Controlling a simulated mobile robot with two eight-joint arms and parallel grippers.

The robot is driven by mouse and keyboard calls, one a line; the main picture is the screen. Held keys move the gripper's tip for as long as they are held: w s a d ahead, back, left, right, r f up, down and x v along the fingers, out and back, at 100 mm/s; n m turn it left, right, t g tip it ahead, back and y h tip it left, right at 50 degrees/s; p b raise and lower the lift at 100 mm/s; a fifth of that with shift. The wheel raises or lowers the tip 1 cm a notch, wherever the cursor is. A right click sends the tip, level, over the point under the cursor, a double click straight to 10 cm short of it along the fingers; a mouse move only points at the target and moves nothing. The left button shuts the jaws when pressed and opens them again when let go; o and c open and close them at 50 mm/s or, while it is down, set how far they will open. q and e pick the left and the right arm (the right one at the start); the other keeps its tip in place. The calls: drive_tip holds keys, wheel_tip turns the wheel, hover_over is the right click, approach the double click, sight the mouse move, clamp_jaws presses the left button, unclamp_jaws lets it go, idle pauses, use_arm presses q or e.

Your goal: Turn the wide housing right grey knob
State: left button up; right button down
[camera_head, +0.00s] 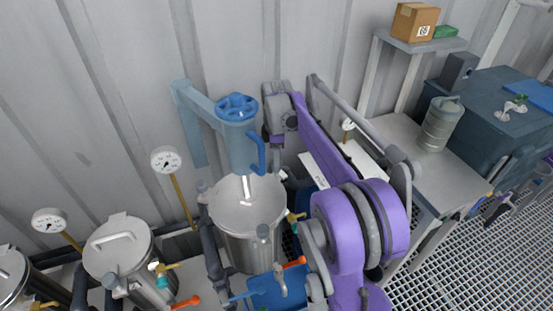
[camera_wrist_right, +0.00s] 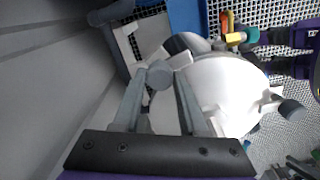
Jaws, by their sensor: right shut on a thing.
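The wide housing (camera_head: 240,207) is a steel vessel with a round lid, standing mid-view below a blue column with a blue handwheel. Its lid (camera_wrist_right: 225,92) also fills the right middle of the wrist view. My right gripper (camera_wrist_right: 159,82) reaches down at the lid's far right edge, its two fingers closed on a round grey knob (camera_wrist_right: 159,74). In the head view my right gripper (camera_head: 279,168) is small and its fingertips and the knob are largely hidden. My left gripper is not in view.
A corrugated wall (camera_head: 110,90) rises close behind. Gauges on yellow stems (camera_head: 166,160) and a smaller lidded vessel (camera_head: 118,245) stand to the left. A grey bench (camera_head: 400,132) with a metal canister (camera_head: 441,124) is at right. My purple arm covers much of the area right of the housing.

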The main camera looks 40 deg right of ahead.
drive_tip(key=m, duration=0.3)
drive_tip(key=shift+m, duration=0.4)
drive_tip(key=m, duration=0.3)
drive_tip(key=shift+m+p, duration=0.3)
drive_tip(key=m, duration=0.3)
drive_tip(key=shift+m, duration=2.2)
drive_tip(key=shift+c, duration=2.2)
unclamp_jaws()
drive_tip(key=shift+r, duration=0.1)
